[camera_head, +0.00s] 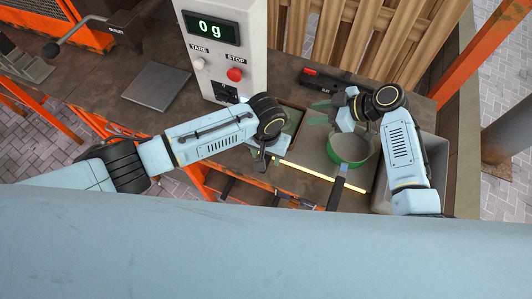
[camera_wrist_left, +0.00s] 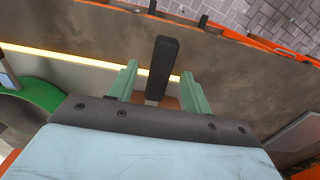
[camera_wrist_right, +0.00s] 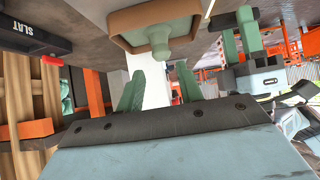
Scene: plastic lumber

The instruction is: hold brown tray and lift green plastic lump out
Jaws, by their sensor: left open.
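The brown tray (camera_head: 302,119) lies on the bench below the scale, partly hidden by my left gripper. In the right wrist view, the tray (camera_wrist_right: 118,24) holds the green plastic lump (camera_wrist_right: 160,38), whose rounded knob sticks out. The lump (camera_head: 292,121) shows only partly in the head view. My left gripper (camera_head: 268,154) is open, its fingers on either side of the tray's black handle (camera_wrist_left: 165,62), with a gap visible beside it. My right gripper (camera_head: 318,113) is open and empty, to the right of the tray, its fingers (camera_wrist_right: 159,85) pointing toward the knob.
A scale (camera_head: 228,65) reading 0 g stands behind the tray. A green pot (camera_head: 350,148) with a dark handle sits close below my right gripper. A black SLAT box (camera_head: 330,82) lies behind, and a pale bin (camera_head: 433,160) stands at right.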

